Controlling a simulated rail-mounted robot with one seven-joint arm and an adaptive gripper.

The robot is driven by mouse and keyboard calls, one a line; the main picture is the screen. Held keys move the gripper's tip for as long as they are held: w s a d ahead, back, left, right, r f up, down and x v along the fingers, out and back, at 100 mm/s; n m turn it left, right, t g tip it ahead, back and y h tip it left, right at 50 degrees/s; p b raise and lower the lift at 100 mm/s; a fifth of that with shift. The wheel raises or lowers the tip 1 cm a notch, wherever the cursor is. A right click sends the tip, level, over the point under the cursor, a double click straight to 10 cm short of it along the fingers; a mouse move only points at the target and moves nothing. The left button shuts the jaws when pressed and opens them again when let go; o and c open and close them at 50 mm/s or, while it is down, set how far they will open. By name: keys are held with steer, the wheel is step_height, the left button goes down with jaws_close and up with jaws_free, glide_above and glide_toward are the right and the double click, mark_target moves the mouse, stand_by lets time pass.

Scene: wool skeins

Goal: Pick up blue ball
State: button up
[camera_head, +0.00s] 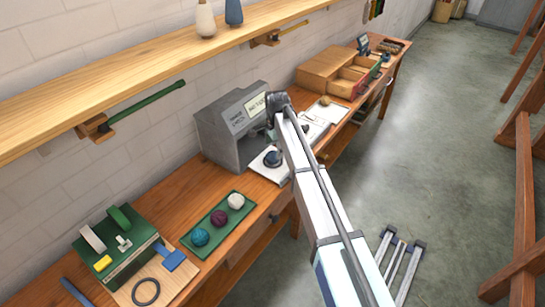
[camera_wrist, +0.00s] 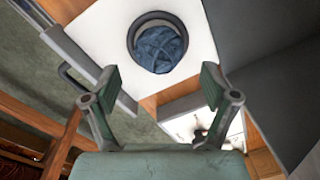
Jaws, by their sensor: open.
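The blue ball (camera_wrist: 158,48), a dark blue wool ball, sits in a dark ring (camera_wrist: 133,30) on a white board (camera_wrist: 95,32). In the head view the blue ball (camera_head: 272,159) rests on the white board at the front of a grey box. My gripper (camera_wrist: 160,84) is open and empty in the wrist view, its two green-padded fingers apart. The ball lies beyond the fingertips, roughly centred between them in the picture. Nothing is between the fingers. In the head view my arm hides part of the area just right of the ball.
The grey box (camera_head: 222,135) stands behind the board. A green tray (camera_head: 222,248) with teal, purple and white balls lies to the left. A wooden compartment box (camera_head: 326,70) stands farther along the bench. A wooden shelf (camera_head: 140,62) runs above.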

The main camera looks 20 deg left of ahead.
mark_target(274, 152)
step_height(274, 152, down, 4)
steer(key=shift+a+f+p, duration=0.1)
steer(key=shift+a+p, duration=0.05)
steer(key=shift+p, duration=0.6)
steer(key=c, duration=1.4)
steer(key=shift+o, duration=0.2)
